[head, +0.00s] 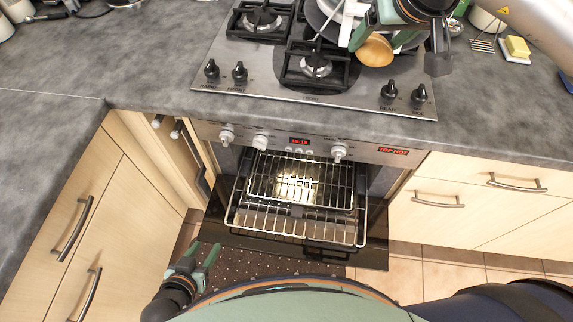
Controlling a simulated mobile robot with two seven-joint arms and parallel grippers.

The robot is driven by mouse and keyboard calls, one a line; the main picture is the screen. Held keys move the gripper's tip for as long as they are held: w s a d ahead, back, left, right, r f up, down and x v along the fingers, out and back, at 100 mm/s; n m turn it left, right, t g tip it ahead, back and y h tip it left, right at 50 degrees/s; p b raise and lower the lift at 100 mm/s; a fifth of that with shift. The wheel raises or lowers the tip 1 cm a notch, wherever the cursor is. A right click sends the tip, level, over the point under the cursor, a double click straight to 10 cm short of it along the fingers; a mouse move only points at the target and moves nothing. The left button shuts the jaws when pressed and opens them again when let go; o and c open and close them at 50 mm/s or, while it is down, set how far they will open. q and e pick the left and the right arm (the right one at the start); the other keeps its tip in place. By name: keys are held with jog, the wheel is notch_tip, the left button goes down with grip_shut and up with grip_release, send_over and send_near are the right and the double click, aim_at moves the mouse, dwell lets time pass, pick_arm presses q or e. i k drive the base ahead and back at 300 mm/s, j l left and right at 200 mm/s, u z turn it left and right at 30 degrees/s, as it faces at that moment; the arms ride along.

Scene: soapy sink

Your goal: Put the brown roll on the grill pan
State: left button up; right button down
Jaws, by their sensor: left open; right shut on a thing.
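The brown roll (374,52) is in the head view at the top, above the right side of the stove. My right gripper (376,42) is shut on it, with the green fingers on either side of the roll. A dark round pan (322,19), which looks like the grill pan, sits on the hob just left of and behind the roll. It is partly hidden by my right gripper and a white part. I cannot tell whether the roll touches the pan. My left gripper (201,263) is open and empty, low in front of the oven.
The oven door (375,248) is open, with wire racks (300,185) pulled out. Burner grates (318,65) and knobs (390,91) surround the pan area. Yellow butter or a sponge (517,47) lies on a dish at the back right. The left worktop (110,60) is mostly clear.

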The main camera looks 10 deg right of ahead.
aim_at(300, 178)
jog(key=u, duration=1)
jog(key=k+l+u, duration=0.1)
jog(key=k, duration=0.5)
